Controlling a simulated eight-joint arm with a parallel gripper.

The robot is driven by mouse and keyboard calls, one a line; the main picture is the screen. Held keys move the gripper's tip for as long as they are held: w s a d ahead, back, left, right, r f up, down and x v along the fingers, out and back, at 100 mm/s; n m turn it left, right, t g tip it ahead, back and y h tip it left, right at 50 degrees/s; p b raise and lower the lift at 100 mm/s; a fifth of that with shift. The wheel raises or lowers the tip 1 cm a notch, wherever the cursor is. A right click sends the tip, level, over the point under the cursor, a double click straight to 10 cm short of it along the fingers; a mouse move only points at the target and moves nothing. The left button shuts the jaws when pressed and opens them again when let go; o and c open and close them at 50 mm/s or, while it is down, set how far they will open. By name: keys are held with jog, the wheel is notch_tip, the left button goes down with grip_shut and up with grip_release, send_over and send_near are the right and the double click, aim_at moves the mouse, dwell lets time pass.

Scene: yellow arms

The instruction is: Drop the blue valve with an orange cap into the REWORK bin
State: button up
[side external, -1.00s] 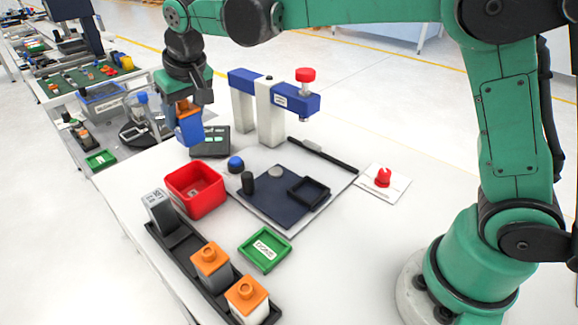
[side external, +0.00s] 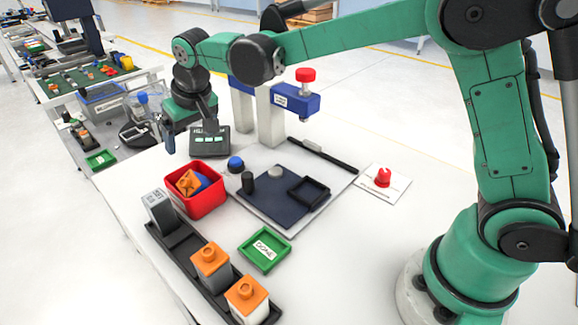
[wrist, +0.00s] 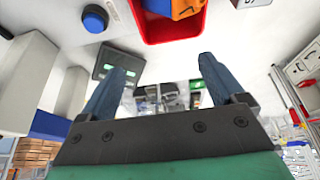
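The blue valve with an orange cap (side external: 188,183) lies tilted inside the red bin (side external: 208,207). The bin's label cannot be seen in the side view. In the wrist view the red bin (wrist: 169,37) is at the top edge, with part of the valve (wrist: 185,8) in it. My gripper (side external: 190,140) is behind the bin in the side view, apart from the valve. In the wrist view its two blue-grey fingers (wrist: 160,75) are spread wide with nothing between them.
A black tray (side external: 177,242) holds a grey part and two orange-capped parts (side external: 246,298). A green DONE tray (side external: 265,249) stands front centre. A blue button (side external: 235,164), dark fixture plate (side external: 270,205), blue press (side external: 297,98) and grey device (side external: 210,140) stand near the bin.

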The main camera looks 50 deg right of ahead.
jog(key=shift+v, duration=2.85)
jog(key=s+d+f+t, duration=0.1)
jog(key=s+d, duration=0.3)
jog(key=s, duration=0.4)
jog(key=s+d+f+t, duration=0.1)
jog(key=s+d+f, duration=0.2)
jog(key=s+d, duration=0.2)
jog(key=s, duration=0.3)
jog(key=shift+s+d+t, duration=0.3)
jog(key=shift+t, duration=0.1)
